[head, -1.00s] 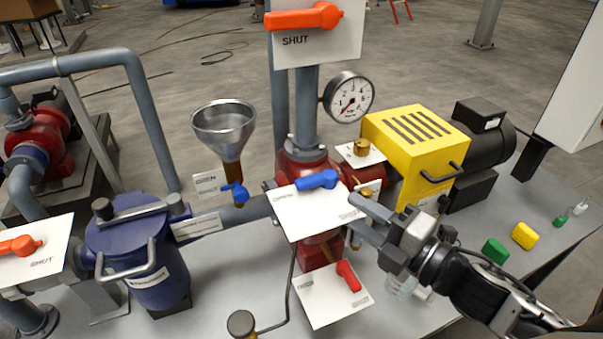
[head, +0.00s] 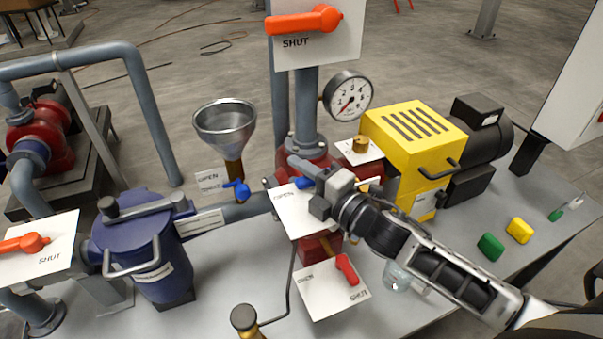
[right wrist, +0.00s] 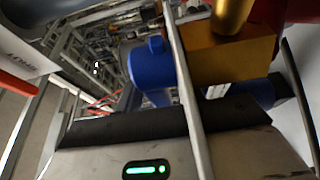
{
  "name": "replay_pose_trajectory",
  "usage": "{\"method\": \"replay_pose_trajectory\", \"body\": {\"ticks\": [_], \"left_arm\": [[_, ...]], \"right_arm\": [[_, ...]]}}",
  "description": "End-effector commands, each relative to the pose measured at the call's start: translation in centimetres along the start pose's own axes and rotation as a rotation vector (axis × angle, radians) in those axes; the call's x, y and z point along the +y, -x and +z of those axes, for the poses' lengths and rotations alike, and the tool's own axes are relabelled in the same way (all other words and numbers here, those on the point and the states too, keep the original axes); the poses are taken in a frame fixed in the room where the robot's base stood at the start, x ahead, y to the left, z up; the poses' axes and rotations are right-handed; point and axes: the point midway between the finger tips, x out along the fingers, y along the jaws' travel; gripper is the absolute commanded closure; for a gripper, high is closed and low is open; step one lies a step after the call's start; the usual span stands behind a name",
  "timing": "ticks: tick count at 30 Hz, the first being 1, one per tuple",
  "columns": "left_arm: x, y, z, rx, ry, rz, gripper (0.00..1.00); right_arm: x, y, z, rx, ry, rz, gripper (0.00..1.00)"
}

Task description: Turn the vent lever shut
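A blue lever (head: 303,183) sits on a white plate (head: 290,212) with an OPEN label, above the red valve body in the middle of the bench. My right gripper (head: 312,187) is over this plate, its two fingers apart, with the lever's visible end between or just beneath them. The gripper hides the rest of the lever and part of the plate. Contact cannot be told. In the right wrist view a blue lever part (right wrist: 152,66) shows close beyond the gripper's dark edge. I cannot read which lever is marked as the vent. My left gripper is out of view.
A red lever (head: 346,268) on a lower white plate lies just below. A smaller blue lever (head: 238,189) is beneath the funnel (head: 225,130). A pressure gauge (head: 347,96) and yellow box (head: 415,143) stand behind. A clear jar (head: 397,277) is under my right arm.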

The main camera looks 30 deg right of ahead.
Motion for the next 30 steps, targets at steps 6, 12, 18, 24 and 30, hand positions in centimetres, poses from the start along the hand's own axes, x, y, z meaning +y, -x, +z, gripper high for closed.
{"method": "replay_pose_trajectory", "body": {"ticks": [6,12,18,24,30], "left_arm": [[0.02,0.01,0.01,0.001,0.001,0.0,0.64],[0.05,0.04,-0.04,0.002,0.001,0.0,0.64],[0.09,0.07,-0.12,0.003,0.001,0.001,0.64],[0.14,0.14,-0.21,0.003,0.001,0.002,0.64],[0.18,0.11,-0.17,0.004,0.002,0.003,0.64]], "right_arm": [[-0.02,0.01,0.0,0.0,-0.001,0.0,0.7],[-0.02,0.03,0.0,0.0,-0.001,0.0,1.0],[-0.02,0.09,-0.03,0.014,0.0,0.0,1.0],[-0.03,0.38,-0.14,0.084,0.002,-0.003,1.0],[-0.08,0.97,-0.45,0.227,0.005,-0.003,1.0]]}}
